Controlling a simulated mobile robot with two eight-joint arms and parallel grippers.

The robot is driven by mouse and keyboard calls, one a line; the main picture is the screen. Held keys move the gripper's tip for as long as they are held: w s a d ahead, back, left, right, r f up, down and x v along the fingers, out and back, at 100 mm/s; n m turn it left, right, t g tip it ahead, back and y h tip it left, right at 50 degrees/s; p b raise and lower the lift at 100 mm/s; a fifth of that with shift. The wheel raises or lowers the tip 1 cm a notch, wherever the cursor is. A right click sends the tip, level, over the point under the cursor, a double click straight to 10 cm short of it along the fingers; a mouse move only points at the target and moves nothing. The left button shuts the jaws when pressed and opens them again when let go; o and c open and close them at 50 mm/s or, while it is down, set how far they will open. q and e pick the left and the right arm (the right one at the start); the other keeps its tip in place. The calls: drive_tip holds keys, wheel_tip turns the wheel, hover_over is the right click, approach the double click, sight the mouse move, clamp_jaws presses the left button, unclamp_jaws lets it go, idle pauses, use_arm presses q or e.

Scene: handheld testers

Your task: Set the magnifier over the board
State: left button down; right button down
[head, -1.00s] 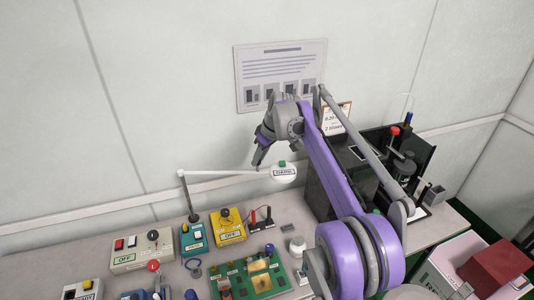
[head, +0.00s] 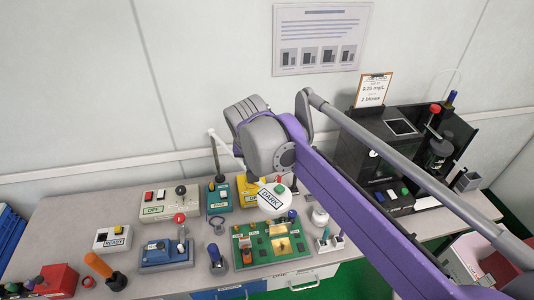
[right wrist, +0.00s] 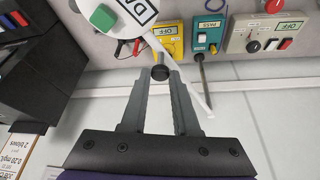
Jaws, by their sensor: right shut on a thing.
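The magnifier has a white round head (head: 268,203) labelled DARK with a green button, on a white arm from a dark post (head: 216,160). In the head view its head hangs in front of the yellow OFF box, by the back edge of the green circuit board (head: 262,255). I cannot tell its exact height above the board. In the right wrist view the magnifier head (right wrist: 115,15) is at the top, its arm running down to the right. My right gripper (right wrist: 160,78) is shut on a small dark knob (right wrist: 160,72) by that arm. In the head view my wrist hides the fingers. My left gripper is not in view.
A teal PASS box (head: 219,199), yellow box (head: 246,187) and white OFF box (head: 168,203) stand behind the board. A blue box (head: 165,254) is left of it. A white jar (head: 319,217) and black machine (head: 385,150) are at right.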

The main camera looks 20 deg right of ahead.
drive_tip(key=shift+s+a+m, duration=0.25)
drive_tip(key=shift+a+m, duration=0.25)
drive_tip(key=shift+a, duration=0.4)
drive_tip(key=c, duration=0.7)
unclamp_jaws()
drive_tip(key=p+v, duration=0.1)
drive_tip(key=v, duration=0.9)
drive_tip(key=shift+a+r, duration=0.2)
drive_tip(key=shift+r, duration=0.15)
